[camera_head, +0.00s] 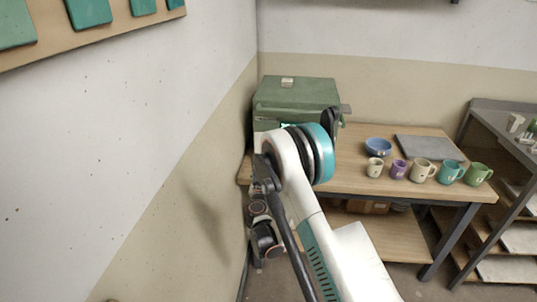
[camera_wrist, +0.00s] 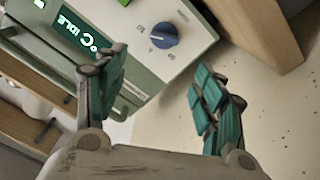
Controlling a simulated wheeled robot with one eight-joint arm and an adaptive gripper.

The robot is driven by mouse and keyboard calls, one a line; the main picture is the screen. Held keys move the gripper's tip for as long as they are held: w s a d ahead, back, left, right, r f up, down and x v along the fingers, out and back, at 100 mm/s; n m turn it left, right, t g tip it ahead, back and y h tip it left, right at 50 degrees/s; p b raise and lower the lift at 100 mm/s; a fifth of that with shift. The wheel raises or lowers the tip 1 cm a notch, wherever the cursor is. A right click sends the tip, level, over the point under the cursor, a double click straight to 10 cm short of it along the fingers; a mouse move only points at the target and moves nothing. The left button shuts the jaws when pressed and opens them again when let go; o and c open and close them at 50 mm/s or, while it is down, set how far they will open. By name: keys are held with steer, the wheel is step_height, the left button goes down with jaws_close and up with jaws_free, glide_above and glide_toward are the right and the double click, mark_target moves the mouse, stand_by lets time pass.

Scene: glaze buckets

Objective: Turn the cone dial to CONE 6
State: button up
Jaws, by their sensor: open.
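The cone dial (camera_wrist: 164,35) is a round blue knob on the pale front panel of a green kiln in the wrist view. Small marks surround it, too small to read surely.
A wooden table (camera_head: 340,177) holds a blue bowl (camera_head: 378,147), a grey slab (camera_head: 430,147) and several mugs (camera_head: 422,171) right of the kiln. A wall (camera_head: 175,170) stands close on the left. A metal shelf rack (camera_head: 505,125) is at the far right.

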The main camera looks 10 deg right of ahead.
steer(key=b+x, duration=0.1)
steer(key=x, duration=0.3)
steer(key=b+x, duration=0.1)
steer(key=x, duration=0.4)
steer(key=b+x, duration=0.2)
steer(key=x, duration=0.2)
steer(key=shift+w+a+f, duration=0.15)
steer(key=shift+w+f, duration=0.2)
steer(key=shift+c, duration=0.5)
steer(key=c, duration=1)
